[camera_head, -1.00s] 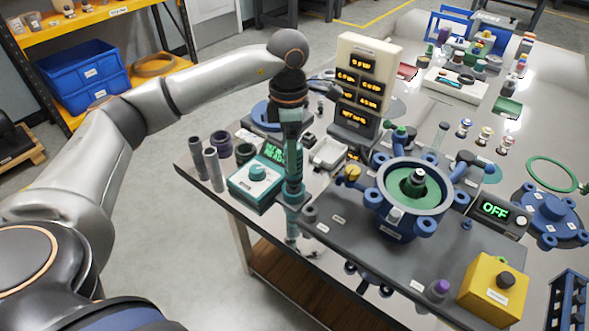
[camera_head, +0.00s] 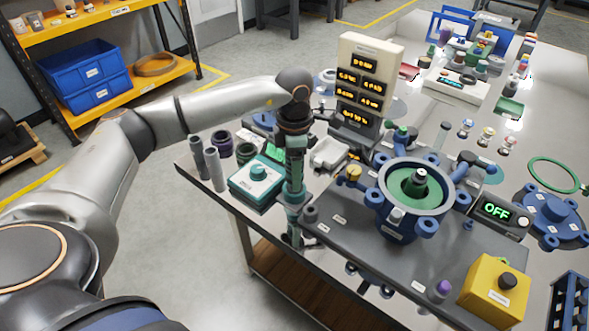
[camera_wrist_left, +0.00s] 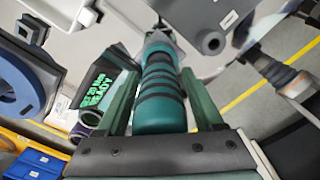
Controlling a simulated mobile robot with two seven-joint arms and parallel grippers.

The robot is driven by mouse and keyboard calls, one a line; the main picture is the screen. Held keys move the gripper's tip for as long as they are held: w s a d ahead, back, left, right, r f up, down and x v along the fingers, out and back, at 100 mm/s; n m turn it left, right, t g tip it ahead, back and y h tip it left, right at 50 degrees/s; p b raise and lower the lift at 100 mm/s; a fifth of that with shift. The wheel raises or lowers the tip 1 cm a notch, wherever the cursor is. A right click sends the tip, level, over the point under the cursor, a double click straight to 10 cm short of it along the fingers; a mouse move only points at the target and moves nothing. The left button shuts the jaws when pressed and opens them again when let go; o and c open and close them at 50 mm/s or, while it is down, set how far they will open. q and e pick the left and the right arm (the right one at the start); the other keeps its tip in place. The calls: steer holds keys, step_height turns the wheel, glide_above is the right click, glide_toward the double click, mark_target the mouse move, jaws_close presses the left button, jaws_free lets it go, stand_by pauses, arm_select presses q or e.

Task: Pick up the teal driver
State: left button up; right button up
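The teal driver (camera_head: 294,192) stands upright in the head view, with a banded handle and its lower end at the near-left table edge. My left gripper (camera_head: 294,158) is over its upper part, pointing down. In the left wrist view the driver's teal handle with dark bands (camera_wrist_left: 160,95) lies between the two green fingers of my left gripper (camera_wrist_left: 160,85). Narrow gaps show beside the handle, and the fingers look open around it. Contact at the fingertips is hard to make out. My right gripper is not in view.
A teal-and-white box with a knob (camera_head: 258,176) stands close left of the driver. Grey tubes (camera_head: 214,168) stand farther left. A blue ringed fixture (camera_head: 382,198) on a dark plate is to the right. A display tower (camera_head: 364,75) rises behind.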

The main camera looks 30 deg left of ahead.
arm_select(q)
jaws_close()
steer(key=shift+r, duration=0.1)
steer(key=shift+w, duration=0.1)
stand_by(0.4)
